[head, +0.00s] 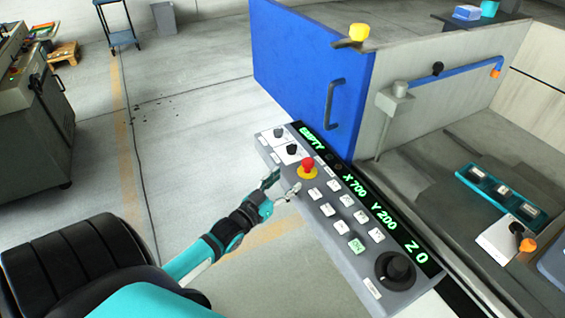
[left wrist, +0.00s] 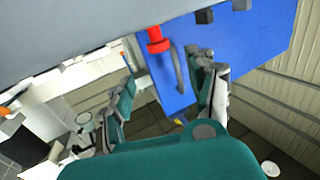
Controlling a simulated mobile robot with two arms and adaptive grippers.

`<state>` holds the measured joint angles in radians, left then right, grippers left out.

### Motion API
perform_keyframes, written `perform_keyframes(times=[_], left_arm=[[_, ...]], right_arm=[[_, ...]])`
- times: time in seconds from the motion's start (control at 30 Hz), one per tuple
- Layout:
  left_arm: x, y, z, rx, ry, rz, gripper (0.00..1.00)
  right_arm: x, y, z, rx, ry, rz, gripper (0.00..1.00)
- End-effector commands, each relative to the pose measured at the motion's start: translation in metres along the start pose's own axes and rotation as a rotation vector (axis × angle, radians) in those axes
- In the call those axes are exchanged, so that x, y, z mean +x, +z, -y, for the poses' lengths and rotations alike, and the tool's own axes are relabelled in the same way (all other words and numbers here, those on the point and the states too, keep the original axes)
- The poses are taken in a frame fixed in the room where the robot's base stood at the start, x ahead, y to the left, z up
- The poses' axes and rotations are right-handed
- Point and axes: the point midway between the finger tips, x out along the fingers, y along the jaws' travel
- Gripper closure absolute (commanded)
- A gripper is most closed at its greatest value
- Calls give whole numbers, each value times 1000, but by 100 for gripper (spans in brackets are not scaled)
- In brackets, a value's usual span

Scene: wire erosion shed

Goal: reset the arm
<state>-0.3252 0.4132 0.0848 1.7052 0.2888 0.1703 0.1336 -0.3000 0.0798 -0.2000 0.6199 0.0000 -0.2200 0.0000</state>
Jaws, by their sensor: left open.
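My left gripper (head: 282,184) is open and empty, at the left edge of the grey control panel (head: 327,232). Its fingers point towards the panel, just below-left of the red emergency button (head: 307,166) on a yellow base; I cannot tell whether they touch the panel. In the left wrist view, the two fingers (left wrist: 168,88) stand apart and the red button (left wrist: 157,41) shows above the space between them. The panel's display reads EMPTY, X 700, Y 200, Z 0 in green. Below it are several white keys, one green key (head: 356,246) and a black knob (head: 396,268).
A blue door (head: 300,70) with a grey handle stands behind the panel. To the right is the machine's tank (head: 430,165) with a blue hose (head: 450,78) and a teal tray (head: 467,182). The floor at left is mostly clear.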

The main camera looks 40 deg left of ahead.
Motion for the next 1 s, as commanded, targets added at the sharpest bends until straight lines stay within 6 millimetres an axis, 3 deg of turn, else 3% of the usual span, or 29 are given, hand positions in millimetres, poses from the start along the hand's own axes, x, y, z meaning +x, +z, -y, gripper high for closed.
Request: perform_keyframes(times=[0.7, 0.77, 0.87, 1.0], left_arm=[[-7, 5, 0, -1, -3, 10, 42], [-9, 17, 0, 0, -8, 36, 42], [-16, 58, 0, 1, -23, 124, 42], [-45, 149, -6, 12, -46, 327, 42]], right_arm=[[0, 0, 0, 0, 0, 0, 68], [0, 0, 0, 0, 0, 0, 68], [0, 0, 0, 0, 0, 0, 68], [0, 0, 0, 0, 0, 0, 68]])
